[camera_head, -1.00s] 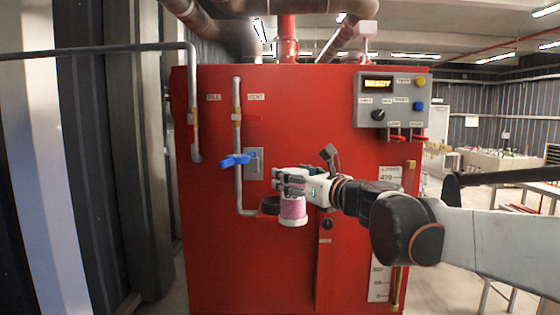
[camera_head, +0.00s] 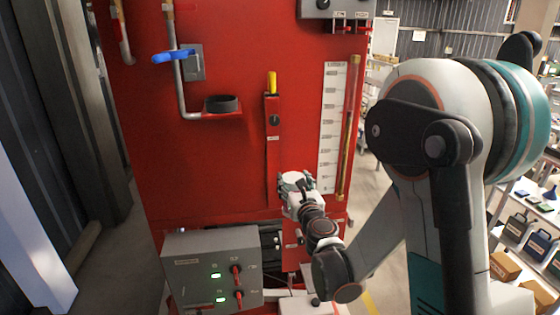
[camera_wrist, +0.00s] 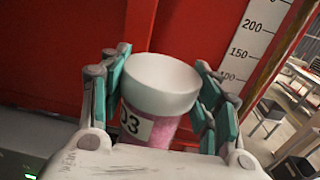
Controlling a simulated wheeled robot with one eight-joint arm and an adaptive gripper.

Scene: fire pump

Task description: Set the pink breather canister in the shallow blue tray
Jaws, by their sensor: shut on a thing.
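The pink breather canister (camera_wrist: 158,115), with a white rim and a label ending in "03", is held in my gripper (camera_wrist: 162,75) in the wrist view. Teal-padded fingers press on its left and right sides, and its open white end faces up in the picture. In the head view my gripper (camera_head: 297,182) is low in front of the red cabinet, left of the scale's lower end. The canister cannot be made out clearly there. I cannot pick out the shallow blue tray in either view.
A black ring holder (camera_head: 222,104) on a red bracket juts from the cabinet (camera_head: 200,150), below a blue valve handle (camera_head: 176,56). A grey control box (camera_head: 212,262) with red-tipped switches stands low in front. Shelves with cases and boxes (camera_head: 504,264) are at right.

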